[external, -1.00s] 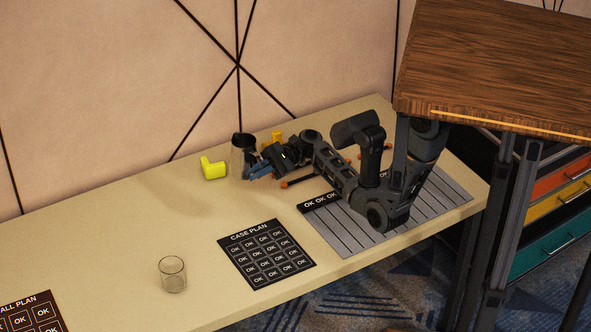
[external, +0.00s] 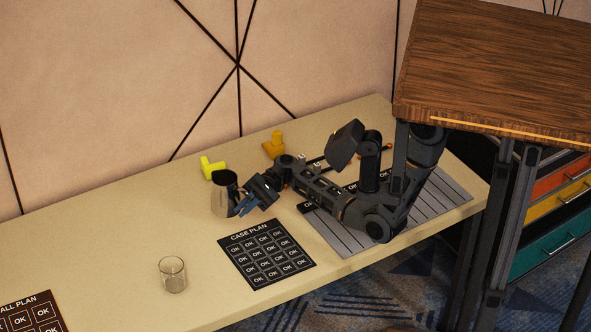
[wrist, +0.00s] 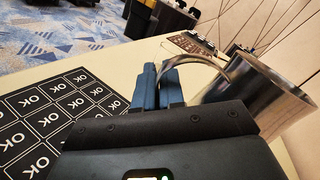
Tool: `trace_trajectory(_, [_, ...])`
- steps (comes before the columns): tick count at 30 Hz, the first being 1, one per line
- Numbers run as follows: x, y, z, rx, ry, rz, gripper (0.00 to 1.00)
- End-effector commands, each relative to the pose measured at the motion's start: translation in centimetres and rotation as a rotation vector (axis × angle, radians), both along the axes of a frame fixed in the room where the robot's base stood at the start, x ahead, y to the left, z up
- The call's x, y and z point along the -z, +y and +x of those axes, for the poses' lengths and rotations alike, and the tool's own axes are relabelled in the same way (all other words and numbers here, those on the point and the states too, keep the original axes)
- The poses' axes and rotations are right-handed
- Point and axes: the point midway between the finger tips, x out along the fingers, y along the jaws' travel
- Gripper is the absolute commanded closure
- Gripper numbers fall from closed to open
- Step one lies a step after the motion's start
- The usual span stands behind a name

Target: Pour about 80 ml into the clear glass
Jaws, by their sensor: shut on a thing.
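The clear glass (external: 173,276) stands upright on the table at the front left and looks empty. A steel jug (external: 221,198) with a dark opening is held in my gripper (external: 246,207), to the right of and farther back than the glass. The blue fingers are shut on the jug's handle, which shows in the wrist view (wrist: 197,66) between the fingertips; the jug's body (wrist: 258,95) lies to the right there. The jug appears roughly upright, perhaps slightly tilted. Its contents are hidden. I cannot tell how far above the table it is.
The CASE PLAN sheet (external: 267,253) lies flat in front of my gripper. A bright yellow block (external: 211,168) is behind the jug, and an orange-yellow piece (external: 274,146) stands farther back. A wooden top (external: 490,70) overhangs at right. The table between jug and glass is clear.

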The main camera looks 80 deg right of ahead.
Motion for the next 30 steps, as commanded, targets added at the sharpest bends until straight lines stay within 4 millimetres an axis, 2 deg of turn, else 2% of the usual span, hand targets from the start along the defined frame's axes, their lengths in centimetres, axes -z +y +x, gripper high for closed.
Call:
trace_trajectory(1, [0.6,1.9,-0.2,-0.042,0.002,0.001,1.00])
trace_trajectory(3, [1.3,4.1,-0.6,-0.093,0.004,0.003,1.00])
trace_trajectory(12, [4.0,13.5,-3.7,-0.320,0.017,0.011,1.00])
trace_trajectory(18, [5.3,18.2,-6.2,-0.441,0.024,0.016,1.00])
trace_trajectory(24, [6.0,20.5,-7.6,-0.505,0.026,0.017,1.00])
trace_trajectory(30, [6.1,20.9,-8.0,-0.519,0.027,0.018,1.00])
